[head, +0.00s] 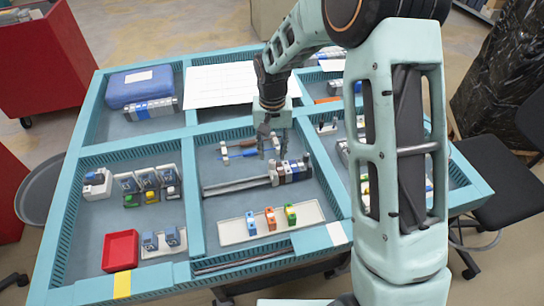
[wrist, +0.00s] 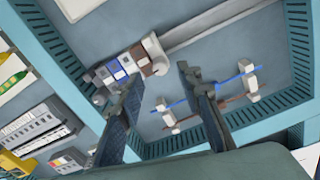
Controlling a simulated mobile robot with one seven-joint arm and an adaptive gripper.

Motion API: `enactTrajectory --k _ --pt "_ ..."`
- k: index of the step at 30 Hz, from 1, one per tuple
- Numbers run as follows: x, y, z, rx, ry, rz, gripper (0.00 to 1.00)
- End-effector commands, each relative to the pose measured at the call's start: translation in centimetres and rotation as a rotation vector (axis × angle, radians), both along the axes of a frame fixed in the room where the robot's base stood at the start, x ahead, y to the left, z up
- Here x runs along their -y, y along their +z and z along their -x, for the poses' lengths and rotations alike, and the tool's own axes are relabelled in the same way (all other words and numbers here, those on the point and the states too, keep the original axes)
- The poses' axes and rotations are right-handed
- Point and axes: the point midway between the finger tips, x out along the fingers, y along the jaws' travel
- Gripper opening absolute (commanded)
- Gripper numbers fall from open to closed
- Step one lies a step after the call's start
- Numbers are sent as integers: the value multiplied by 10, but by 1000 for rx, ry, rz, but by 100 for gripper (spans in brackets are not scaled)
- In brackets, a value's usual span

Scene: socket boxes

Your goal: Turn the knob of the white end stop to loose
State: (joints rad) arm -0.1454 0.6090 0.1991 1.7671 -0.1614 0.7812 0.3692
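A metal rail (head: 235,186) lies in the middle compartment with a row of terminal blocks (head: 290,170) at its right end; the wrist view shows brown, blue and white blocks (wrist: 120,69). A white end stop (wrist: 155,53) closes the row on the bare-rail side. A greyish end piece (wrist: 97,90) is at the other end, partly hidden by a finger. I cannot make out a knob's setting. My gripper (head: 272,150) points down above the compartment, behind the row in the head view. Its fingers (wrist: 158,78) are apart with nothing between them, clear of the row.
A white tray (head: 240,232) with coloured blocks lies nearer. Teal walls (head: 195,205) divide the compartments. A red bin (head: 120,250) sits at the left.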

Motion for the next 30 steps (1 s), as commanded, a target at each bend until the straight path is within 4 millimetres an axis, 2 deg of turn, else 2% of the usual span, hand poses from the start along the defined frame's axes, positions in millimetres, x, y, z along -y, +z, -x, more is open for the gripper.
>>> enactTrajectory --k 6,17,18,27,30 --pt "0 -28 1 -2 0 0 33" --pt "0 -35 0 0 0 0 33" --pt "0 -35 0 0 0 0 32" --pt "0 -34 0 0 0 0 0" --pt "0 -34 0 0 0 0 0"
